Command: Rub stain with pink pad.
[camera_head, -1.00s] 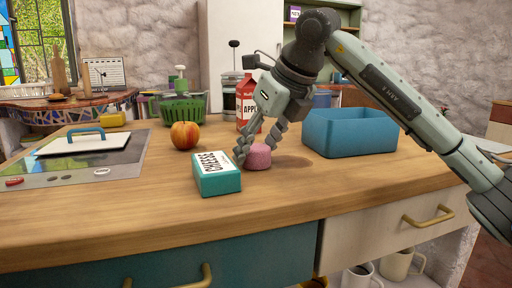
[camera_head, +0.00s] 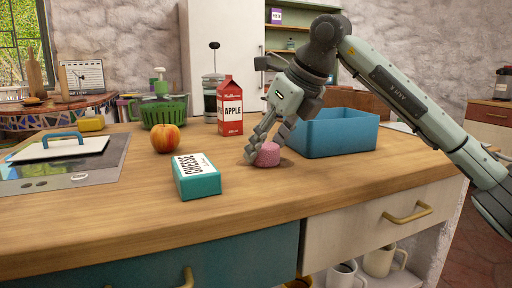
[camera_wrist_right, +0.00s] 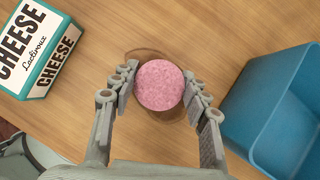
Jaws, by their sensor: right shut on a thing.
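The pink pad (camera_head: 268,155) is a short round speckled cylinder standing on the wooden counter. My right gripper (camera_head: 264,142) reaches down and is shut on it, with a finger on each side in the right wrist view (camera_wrist_right: 158,88). The stain (camera_wrist_right: 134,53) is a brown patch on the wood. The pad sits over it, and a darker brown rim shows around the pad in the wrist view. The middle of the stain is hidden under the pad. My left gripper is out of view.
A teal cheese box (camera_head: 198,182) lies left of the pad. A blue bin (camera_head: 340,138) stands close to the right. An apple (camera_head: 166,138), a red apple carton (camera_head: 230,108) and a green basket (camera_head: 163,112) stand farther back. The front counter is clear.

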